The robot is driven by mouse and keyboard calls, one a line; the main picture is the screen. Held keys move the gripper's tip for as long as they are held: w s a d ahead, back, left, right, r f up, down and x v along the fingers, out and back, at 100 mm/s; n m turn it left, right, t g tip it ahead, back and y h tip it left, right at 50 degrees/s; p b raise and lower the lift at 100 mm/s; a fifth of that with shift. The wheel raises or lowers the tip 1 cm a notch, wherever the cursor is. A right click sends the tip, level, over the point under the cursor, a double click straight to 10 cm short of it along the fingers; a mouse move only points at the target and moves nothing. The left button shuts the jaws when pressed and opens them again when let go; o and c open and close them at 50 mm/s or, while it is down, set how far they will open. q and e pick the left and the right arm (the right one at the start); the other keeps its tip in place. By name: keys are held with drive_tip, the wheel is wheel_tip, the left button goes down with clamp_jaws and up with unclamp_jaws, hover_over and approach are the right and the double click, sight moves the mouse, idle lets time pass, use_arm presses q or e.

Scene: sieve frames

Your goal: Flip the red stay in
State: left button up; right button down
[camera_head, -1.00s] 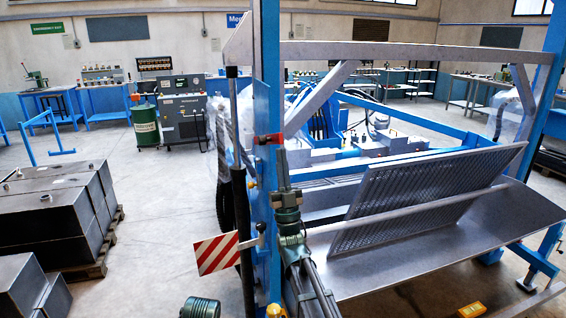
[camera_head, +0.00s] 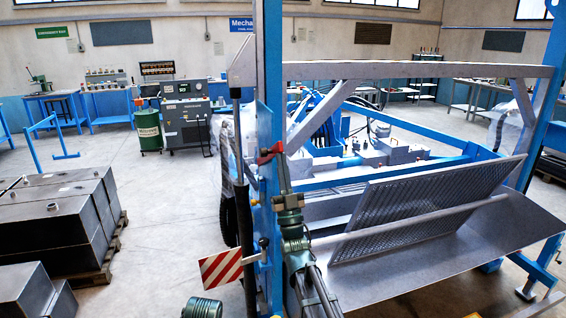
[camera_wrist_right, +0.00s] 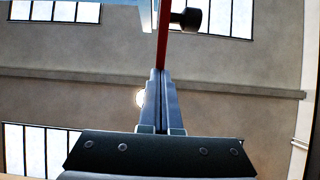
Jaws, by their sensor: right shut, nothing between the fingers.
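The red stay (camera_head: 271,152) is at the blue upright post (camera_head: 268,90), at about mid-height in the head view. Its right end looks tilted up. My right gripper (camera_head: 281,160) is just below and right of the stay, with its arm coming up from the bottom. In the right wrist view the stay (camera_wrist_right: 164,38) is a thin red bar straight above the shut fingertips (camera_wrist_right: 160,73). The fingertips are at or very near its lower end; contact is unclear. Nothing is between the fingers. My left gripper is out of view.
A black knob (camera_wrist_right: 187,18) sits beside the stay. A striped red-white plate (camera_head: 220,269) sticks out left of the post. A perforated panel (camera_head: 425,205) and sloped metal sheet (camera_head: 450,250) are on the right. Dark metal boxes (camera_head: 60,225) stand left; floor between is clear.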

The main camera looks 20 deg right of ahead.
drive_tip(key=w+r+g+p, duration=0.1)
drive_tip(key=r+p, duration=0.2)
drive_tip(key=p, duration=0.1)
drive_tip(key=w+r+g+p, duration=0.1)
drive_tip(key=w+r+p, duration=0.1)
drive_tip(key=r+p, duration=0.1)
drive_tip(key=w+r+g+p, duration=0.1)
drive_tip(key=r+p, duration=0.2)
drive_tip(key=p, duration=0.1)
drive_tip(key=shift+w+a+g+p, duration=0.1)
drive_tip(key=shift+w+g+p, duration=0.25)
drive_tip(key=shift+w+g, duration=0.05)
drive_tip(key=w+f+p+x, duration=0.1)
drive_tip(key=p+x, duration=0.6)
drive_tip(key=x, duration=0.6)
drive_tip(key=shift+w+f, duration=0.2)
drive_tip(key=shift+f, duration=0.1)
drive_tip(key=s, duration=0.4)
drive_tip(key=s+f+b, duration=0.1)
drive_tip(key=s, duration=0.4)
drive_tip(key=s+f+b, duration=0.1)
drive_tip(key=s, duration=0.4)
drive_tip(key=shift+d+f, duration=0.25)
drive_tip(key=shift+w, duration=0.1)
